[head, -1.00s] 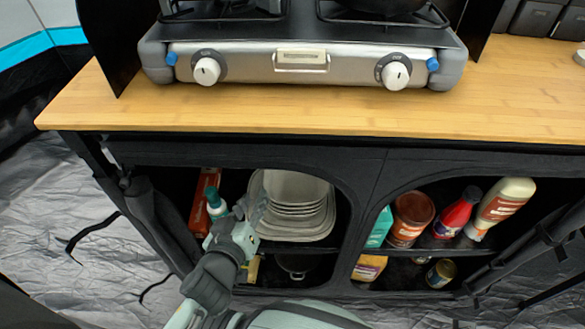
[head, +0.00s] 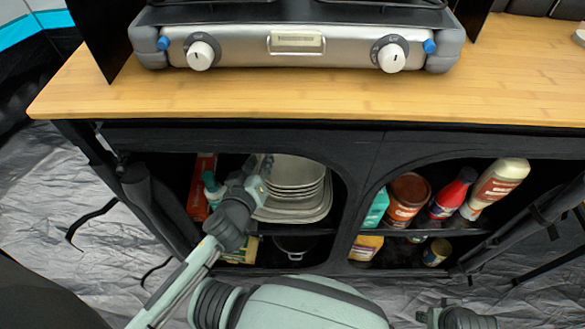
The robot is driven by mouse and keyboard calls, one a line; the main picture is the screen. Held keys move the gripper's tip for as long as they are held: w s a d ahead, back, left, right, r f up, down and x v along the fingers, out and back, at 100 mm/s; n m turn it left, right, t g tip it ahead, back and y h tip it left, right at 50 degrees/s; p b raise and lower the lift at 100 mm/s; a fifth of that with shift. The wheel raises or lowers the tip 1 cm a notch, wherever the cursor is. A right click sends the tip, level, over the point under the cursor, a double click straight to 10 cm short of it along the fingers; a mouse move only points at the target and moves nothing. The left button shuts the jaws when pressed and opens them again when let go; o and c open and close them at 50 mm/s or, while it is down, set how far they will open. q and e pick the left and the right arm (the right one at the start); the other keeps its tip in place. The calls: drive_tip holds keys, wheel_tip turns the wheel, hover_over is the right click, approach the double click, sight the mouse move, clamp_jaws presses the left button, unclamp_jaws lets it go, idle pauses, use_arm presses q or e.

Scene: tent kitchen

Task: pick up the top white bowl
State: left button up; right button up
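A stack of white bowls (head: 296,178) stands on plates (head: 304,212) on the upper shelf of the left cabinet opening. The top bowl (head: 293,165) is partly hidden under the opening's upper edge. My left gripper (head: 262,166) reaches into the opening at the stack's left side, near the top bowl's rim. Its fingertips are dark and small against the shade, so I cannot tell whether they are open or touch the bowl. Part of my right gripper (head: 455,317) shows at the bottom right edge, its fingers unclear.
A teal bottle (head: 213,190) and a red box (head: 203,180) stand left of my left gripper. A dark pot (head: 295,246) is on the lower shelf. Bottles and jars fill the right opening. The wooden countertop (head: 300,105) with a stove (head: 297,45) is above.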

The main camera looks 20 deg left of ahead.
use_arm(q)
clamp_jaws()
